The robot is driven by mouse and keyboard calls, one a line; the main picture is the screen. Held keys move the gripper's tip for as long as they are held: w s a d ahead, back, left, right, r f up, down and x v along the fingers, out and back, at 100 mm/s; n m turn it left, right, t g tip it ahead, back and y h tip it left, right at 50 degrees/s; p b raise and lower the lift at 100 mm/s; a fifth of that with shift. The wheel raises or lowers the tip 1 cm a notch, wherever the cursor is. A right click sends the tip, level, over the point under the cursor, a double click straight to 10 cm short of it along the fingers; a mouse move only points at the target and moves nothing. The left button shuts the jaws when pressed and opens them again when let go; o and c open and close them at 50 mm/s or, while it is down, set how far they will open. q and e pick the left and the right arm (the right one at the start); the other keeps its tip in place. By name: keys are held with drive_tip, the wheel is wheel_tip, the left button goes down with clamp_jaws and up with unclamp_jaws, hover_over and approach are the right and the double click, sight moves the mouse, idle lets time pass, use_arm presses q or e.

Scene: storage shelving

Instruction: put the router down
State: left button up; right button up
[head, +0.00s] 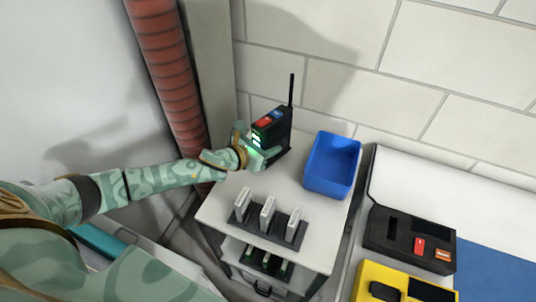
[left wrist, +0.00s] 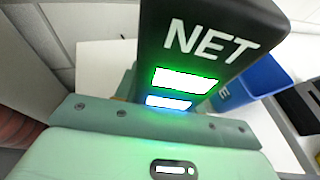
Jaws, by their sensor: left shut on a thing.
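The router (head: 276,133) is a black box with a tall antenna, a red and a blue patch on top and green lights on its front. In the left wrist view the router (left wrist: 210,40) fills the top middle, with "NET" lettering and lit green and blue panels. My left gripper (head: 262,154) is shut on the router, which is upright at the back left of the white shelf top (head: 240,183). I cannot tell whether its base touches the surface. The gripper hides its lower part. My right gripper is not in view.
A blue bin (head: 333,165) stands right of the router. A dark rack with several white upright pieces (head: 267,214) sits at the shelf's front. A black case (head: 410,238) and a yellow case (head: 375,280) are further right. A red ribbed pipe (head: 168,70) rises at the left.

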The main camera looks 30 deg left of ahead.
use_arm(q)
wheel_tip(320, 180, down, 3)
drive_tip(key=shift+d+f+b, duration=0.1)
drive_tip(key=shift+f+b, duration=0.1)
drive_tip(key=shift+b, duration=0.5)
drive_tip(key=shift+r, duration=0.2)
drive_tip(key=shift+f, duration=0.15)
drive_tip(key=o, duration=1.2)
drive_tip(key=shift+s, duration=0.1)
